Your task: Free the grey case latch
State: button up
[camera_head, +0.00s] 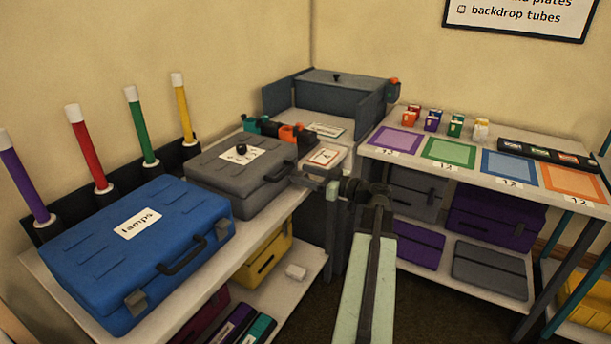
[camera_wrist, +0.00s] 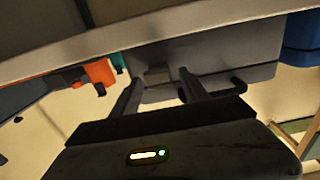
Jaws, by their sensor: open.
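The grey case (camera_head: 225,180) lies closed on the left bench, with a white label and a dark round knob on top. Its dark handle (camera_head: 278,172) is on the front face. In the wrist view, which looks upside down, the grey case (camera_wrist: 225,62) fills the top middle, with the handle (camera_wrist: 236,88) to the right. The case latch (camera_wrist: 157,75) shows as a small grey block between my fingers. My gripper (camera_head: 300,180) is open at the case's right front end, and its fingers show in the wrist view (camera_wrist: 161,72). I cannot tell whether they touch the latch.
A blue case (camera_head: 140,250) marked "lamps" stands nearer on the bench. Orange and teal clamps (camera_head: 290,133) sit behind the grey case. Colored tubes (camera_head: 138,125) stand along the wall. The right table (camera_head: 430,180) holds colored mats.

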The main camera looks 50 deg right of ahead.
grip_shut()
jog(key=shift+f+b, duration=0.45)
jog(key=shift+b, duration=0.35)
jog(key=f+t+b, duration=0.1)
jog(key=b, duration=0.3)
jog(key=shift+s+f+t, duration=0.1)
jog(key=shift+f+t, duration=0.05)
jog(key=shift+t, duration=0.25)
jog(key=b, duration=0.2)
jog(key=t+b, duration=0.1)
jog(key=shift+f+y+b, duration=0.25)
jog(key=shift+y+b, duration=0.15)
jog(key=shift+r+t+b, duration=0.2)
jog(key=shift+t+b, duration=0.6)
jog(key=shift+b, duration=0.1)
jog(key=shift+r, duration=0.15)
grip_release()
